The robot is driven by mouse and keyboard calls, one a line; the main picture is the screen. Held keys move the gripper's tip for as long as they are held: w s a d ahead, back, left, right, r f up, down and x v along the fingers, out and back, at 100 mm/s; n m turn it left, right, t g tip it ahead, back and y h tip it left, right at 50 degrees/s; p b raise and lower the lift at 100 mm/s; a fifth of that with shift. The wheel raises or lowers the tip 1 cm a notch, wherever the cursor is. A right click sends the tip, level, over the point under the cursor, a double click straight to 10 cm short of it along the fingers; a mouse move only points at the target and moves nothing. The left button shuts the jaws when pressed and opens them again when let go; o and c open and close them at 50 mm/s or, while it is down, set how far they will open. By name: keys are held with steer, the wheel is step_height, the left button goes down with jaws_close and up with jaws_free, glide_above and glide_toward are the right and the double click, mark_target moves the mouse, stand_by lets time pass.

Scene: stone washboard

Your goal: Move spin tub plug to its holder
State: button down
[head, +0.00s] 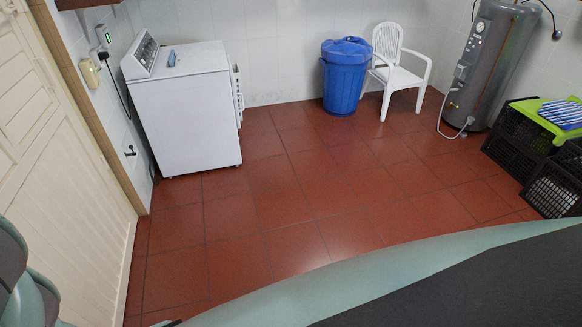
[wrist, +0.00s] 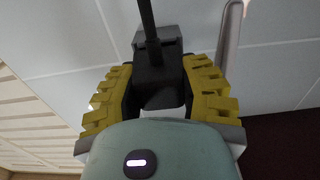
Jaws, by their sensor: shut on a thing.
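In the wrist view my gripper (wrist: 158,88) is shut on a black plug (wrist: 154,76) between its yellow-padded fingers. A black cord runs from the plug toward the top of that view. The plug's far end is partly hidden by the gripper body. The head view does not show my gripper or the held plug. There, a grey wall socket (head: 103,36) with a green light and a beige fitting (head: 90,73) with a dark cord sit at the upper left. A small black hook-like fitting (head: 130,151) is lower on that wall; I cannot tell if it is the holder.
A white washing machine (head: 185,115) stands by the left wall, with a small blue item (head: 172,58) on top. A blue bin (head: 345,82), white chair (head: 398,70), grey tank (head: 488,65) and black crates (head: 548,188) stand farther right. The red tiled floor is clear in the middle.

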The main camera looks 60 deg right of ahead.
steer(key=shift+w+a, duration=0.25)
steer(key=shift+a, duration=0.05)
steer(key=c, duration=0.5)
jaws_free()
steer(key=shift+c, duration=0.2)
steer(key=v, duration=1.2)
steer(key=shift+d, duration=0.1)
